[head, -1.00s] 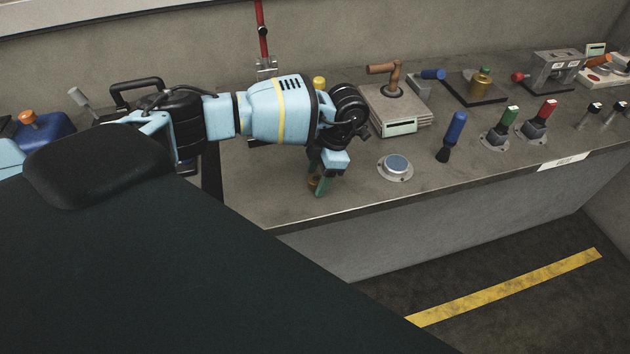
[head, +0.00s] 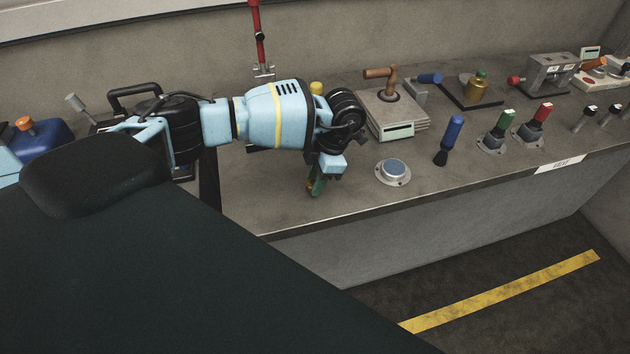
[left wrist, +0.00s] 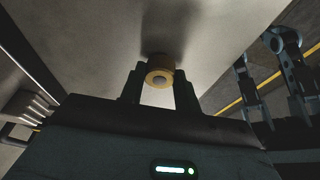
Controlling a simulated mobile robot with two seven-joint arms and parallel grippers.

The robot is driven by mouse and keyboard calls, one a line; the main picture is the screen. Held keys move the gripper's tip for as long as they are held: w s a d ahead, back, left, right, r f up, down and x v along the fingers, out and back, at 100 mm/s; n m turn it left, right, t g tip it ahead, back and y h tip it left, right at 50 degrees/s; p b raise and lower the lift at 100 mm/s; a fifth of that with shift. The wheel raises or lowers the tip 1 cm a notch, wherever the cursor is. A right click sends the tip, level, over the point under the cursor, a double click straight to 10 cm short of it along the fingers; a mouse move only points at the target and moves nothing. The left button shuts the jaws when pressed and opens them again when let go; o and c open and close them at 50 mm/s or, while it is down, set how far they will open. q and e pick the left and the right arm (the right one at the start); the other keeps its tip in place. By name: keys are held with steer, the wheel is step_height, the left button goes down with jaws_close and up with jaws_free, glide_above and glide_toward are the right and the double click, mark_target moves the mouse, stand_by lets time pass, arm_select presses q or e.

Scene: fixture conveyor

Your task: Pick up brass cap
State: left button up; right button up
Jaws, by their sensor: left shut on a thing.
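The brass cap (left wrist: 160,76) is a short gold ring-like piece with a pale centre. In the left wrist view it sits between the two dark fingers of my left gripper (left wrist: 160,88), which are shut on it. In the head view my left gripper (head: 316,186) points down over the front left part of the bench. Only a small brass edge of the cap shows there beside the green fingertips. Whether the cap is clear of the bench top is hard to tell. My right gripper is not seen in the head view.
A blue-handled tool (head: 450,139), a green switch (head: 497,132) and a red switch (head: 535,124) stand farther right. The bench's front edge is close.

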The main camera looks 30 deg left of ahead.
mark_target(311, 183)
arm_select(q)
steer(key=shift+r, duration=0.4)
step_height(311, 183, up, 2)
steer(key=shift+r, duration=0.1)
steer(key=s+d+r, duration=0.1)
steer(key=s+d, duration=0.3)
steer(key=d, duration=0.3)
steer(key=s+d+r, duration=0.1)
steer(key=s+d, duration=0.2)
steer(key=d, duration=0.4)
steer(key=a+r+m+t+h, duration=0.1)
steer(key=a+r+m+t, duration=0.2)
steer(key=m, duration=1.1)
steer(key=a+r+m+t+h, duration=0.1)
steer(key=r+m, duration=0.5)
steer(key=m, duration=0.8)
steer(key=shift+a+r+t, duration=0.25)
steer(key=shift+a+t, duration=0.65)
steer(key=shift+t, duration=0.1)
